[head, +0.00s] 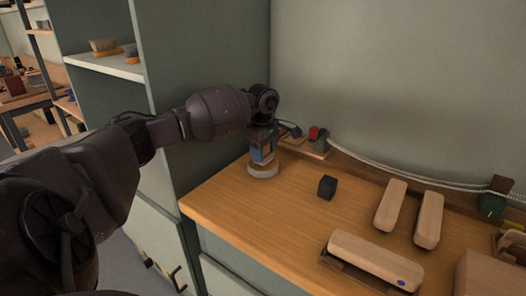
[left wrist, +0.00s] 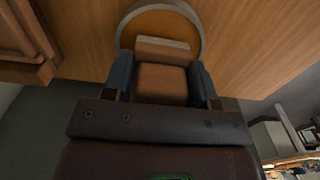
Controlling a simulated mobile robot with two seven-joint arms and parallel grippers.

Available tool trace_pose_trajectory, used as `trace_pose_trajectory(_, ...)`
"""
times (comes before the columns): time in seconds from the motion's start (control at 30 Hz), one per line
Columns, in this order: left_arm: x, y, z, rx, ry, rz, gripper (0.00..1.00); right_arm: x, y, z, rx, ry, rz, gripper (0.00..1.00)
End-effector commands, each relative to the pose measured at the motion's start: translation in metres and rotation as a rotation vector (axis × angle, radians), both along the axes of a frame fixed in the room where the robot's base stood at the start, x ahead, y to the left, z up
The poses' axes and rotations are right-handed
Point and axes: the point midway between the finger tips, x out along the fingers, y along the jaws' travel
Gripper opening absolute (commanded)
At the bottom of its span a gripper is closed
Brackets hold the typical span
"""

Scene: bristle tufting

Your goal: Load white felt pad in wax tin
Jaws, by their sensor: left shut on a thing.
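My left gripper (head: 264,155) is shut on a small brown block (left wrist: 162,83) with a paler end (left wrist: 163,48), between its two blue fingers. I cannot tell for sure whether this is the felt pad; it looks tan, not white. Directly below it is the round tin (head: 263,174), with a pale grey rim, near the back left of the bench. In the left wrist view the tin's rim (left wrist: 203,38) curves around the block's far end, with an orange-brown inside. I cannot tell whether block and tin touch. My right gripper is out of view.
A black cube (head: 327,187) stands right of the tin on the wooden bench (head: 240,208). Two pale wooden blocks (head: 390,206) (head: 428,220) and a third with a blue dot (head: 372,261) lie farther right.

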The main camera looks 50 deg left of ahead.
Motion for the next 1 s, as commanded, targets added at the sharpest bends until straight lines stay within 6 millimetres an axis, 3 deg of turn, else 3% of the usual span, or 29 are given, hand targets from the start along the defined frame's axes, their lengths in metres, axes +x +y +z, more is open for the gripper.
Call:
trace_pose_trajectory(0.5, -0.0001, 0.0001, -0.0054, 0.0, 0.0, 0.0, 0.33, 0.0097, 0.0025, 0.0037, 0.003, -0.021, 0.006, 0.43)
trace_pose_trajectory(1.0, -0.0001, 0.0001, -0.008, 0.0, 0.0, 0.0, 0.33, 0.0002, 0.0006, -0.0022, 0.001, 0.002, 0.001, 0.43)
